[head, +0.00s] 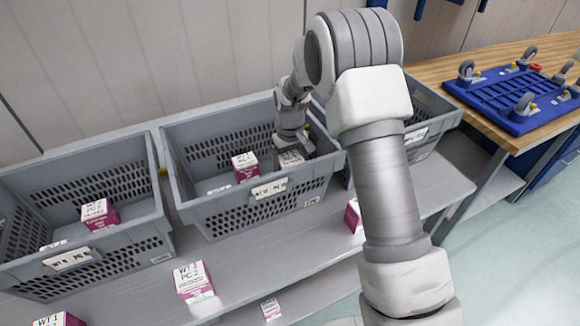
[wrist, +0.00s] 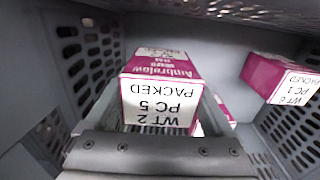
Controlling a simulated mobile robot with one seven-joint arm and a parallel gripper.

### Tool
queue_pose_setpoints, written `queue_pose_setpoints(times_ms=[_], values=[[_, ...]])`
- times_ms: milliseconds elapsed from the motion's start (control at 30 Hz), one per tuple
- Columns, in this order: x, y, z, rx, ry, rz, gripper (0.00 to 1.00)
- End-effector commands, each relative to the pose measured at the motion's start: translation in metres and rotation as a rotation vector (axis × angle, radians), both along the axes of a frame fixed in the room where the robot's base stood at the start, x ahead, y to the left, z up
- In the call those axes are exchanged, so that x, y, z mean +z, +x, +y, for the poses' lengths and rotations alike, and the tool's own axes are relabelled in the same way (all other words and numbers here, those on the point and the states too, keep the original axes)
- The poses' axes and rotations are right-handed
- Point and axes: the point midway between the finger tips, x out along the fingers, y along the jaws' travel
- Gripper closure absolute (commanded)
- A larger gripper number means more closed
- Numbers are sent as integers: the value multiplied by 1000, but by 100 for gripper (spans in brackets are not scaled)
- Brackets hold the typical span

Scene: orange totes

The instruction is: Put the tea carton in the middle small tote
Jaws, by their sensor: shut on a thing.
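The tea carton (wrist: 160,95), pink and white with a label reading WT 2, PC 5, PACKED, is held by my gripper, which is shut on it. In the head view the carton (head: 290,158) shows its white top beneath my gripper (head: 291,148). Both are inside the middle small tote (head: 211,211), a grey one with slotted walls, toward its right side. The fingers are largely hidden in both views. I cannot tell whether the carton touches the tote's floor.
Another carton (head: 244,166) sits left of my gripper in the same tote; a WT 6 carton (wrist: 283,78) shows in the wrist view. The left tote (head: 140,240) holds cartons. My arm partly covers the right tote (head: 428,112). Loose cartons (head: 193,282) stand in front.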

Motion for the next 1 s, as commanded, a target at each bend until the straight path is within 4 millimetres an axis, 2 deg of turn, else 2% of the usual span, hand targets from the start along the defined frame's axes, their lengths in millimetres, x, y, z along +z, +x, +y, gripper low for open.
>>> queue_pose_setpoints(times_ms=[133,167,200,467,667,733,1000], values=[[-1,0,0,0,0,-1,83],[-2,0,0,0,0,0,9],[-2,0,0,0,0,0,2],[-1,0,0,0,0,0,0],[15,0,0,0,0,0,0],[25,1,0,0,1,-5,0],[89,1,0,0,1,-5,0]])
